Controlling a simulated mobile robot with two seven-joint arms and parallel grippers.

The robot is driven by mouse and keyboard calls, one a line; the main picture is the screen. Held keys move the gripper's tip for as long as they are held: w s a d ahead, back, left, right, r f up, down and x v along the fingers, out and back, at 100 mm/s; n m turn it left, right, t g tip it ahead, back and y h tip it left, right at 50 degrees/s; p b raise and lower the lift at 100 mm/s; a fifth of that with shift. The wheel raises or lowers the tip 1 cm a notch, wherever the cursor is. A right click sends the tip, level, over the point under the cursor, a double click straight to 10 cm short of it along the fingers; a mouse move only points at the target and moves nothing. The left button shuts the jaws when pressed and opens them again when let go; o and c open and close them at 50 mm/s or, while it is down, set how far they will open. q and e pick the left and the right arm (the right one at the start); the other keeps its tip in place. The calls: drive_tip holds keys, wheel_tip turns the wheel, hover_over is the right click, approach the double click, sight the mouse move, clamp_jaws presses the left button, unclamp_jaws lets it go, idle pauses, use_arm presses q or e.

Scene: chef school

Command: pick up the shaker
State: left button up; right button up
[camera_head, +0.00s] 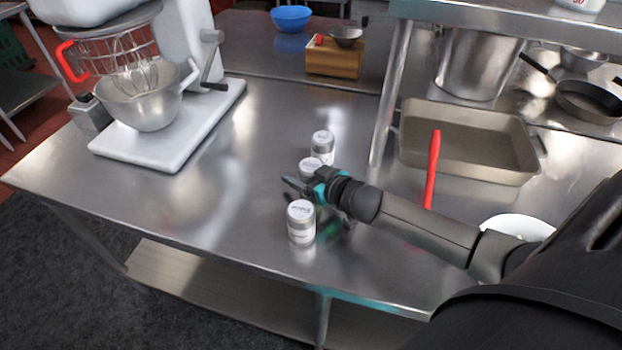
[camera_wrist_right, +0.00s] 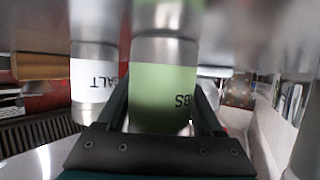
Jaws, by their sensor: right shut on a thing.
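Three silver-capped shakers stand in a row on the steel table. The far shaker (camera_head: 322,146) and the near shaker (camera_head: 301,222) stand clear of my gripper. The middle shaker (camera_head: 310,167) is partly hidden behind my right gripper (camera_head: 302,186). In the right wrist view, which appears upside down, a shaker with a green label ending in "BS" (camera_wrist_right: 163,95) sits between the fingers of my right gripper, which is shut on it. A white-labelled salt shaker (camera_wrist_right: 92,82) is beside it on the left. My left gripper is not in view.
A white stand mixer (camera_head: 175,135) with a steel bowl stands at the left. A baking pan (camera_head: 470,170), a red-handled tool (camera_head: 432,170) and a white bowl (camera_head: 518,227) are at the right. The table left of the shakers is clear.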

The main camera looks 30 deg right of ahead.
drive_tip(key=c, duration=0.9)
